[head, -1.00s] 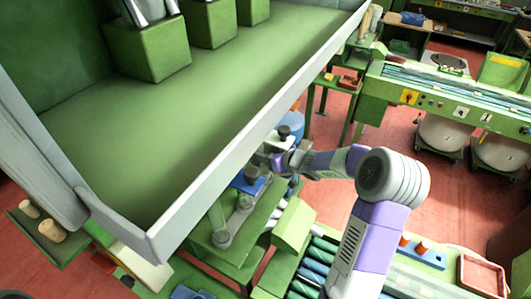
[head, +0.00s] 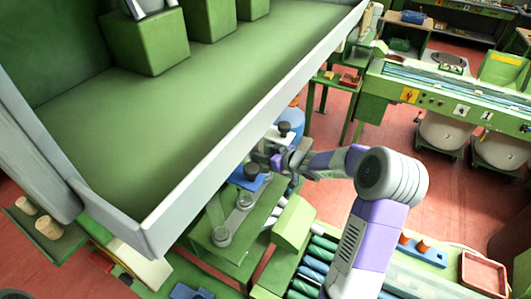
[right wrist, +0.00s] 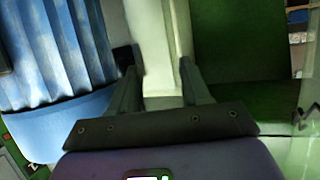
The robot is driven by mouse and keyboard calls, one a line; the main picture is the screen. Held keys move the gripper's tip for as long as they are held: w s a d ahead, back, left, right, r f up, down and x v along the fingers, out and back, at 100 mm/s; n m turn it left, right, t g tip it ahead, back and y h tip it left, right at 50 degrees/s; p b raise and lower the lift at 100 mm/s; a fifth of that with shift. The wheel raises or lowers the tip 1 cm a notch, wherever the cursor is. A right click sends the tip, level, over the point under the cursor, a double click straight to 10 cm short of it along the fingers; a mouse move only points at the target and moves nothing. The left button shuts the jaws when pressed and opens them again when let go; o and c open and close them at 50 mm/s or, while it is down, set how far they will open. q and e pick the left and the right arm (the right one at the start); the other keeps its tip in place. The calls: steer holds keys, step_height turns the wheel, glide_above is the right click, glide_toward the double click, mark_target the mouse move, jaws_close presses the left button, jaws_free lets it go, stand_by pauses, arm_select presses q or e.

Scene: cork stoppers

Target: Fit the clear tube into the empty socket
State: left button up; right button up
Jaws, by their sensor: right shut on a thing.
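My right gripper (head: 270,155) reaches over the green stand in the middle of the head view. In the right wrist view its two fingers (right wrist: 160,85) are closed on a pale, see-through upright piece (right wrist: 160,55) that looks like the clear tube. The tube is too small to make out in the head view. On the stand are two grey round fittings (head: 245,200) and a blue part with a dark knob (head: 251,172), close below and left of the gripper. I cannot tell which opening is the empty socket. My left gripper is not in view.
A large green tray with a pale rim (head: 240,170) fills the upper left, close to the gripper. Cork stoppers (head: 48,227) sit on a small shelf at the lower left. Green and blue rollers (head: 315,260) lie below right. A ribbed blue thing (right wrist: 50,55) is left of the fingers.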

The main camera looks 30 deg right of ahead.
steer(key=o, duration=1.1)
steer(key=shift+o, duration=0.2)
steer(key=v, duration=0.7)
steer(key=shift+s+r, duration=0.15)
steer(key=shift+s, duration=0.1)
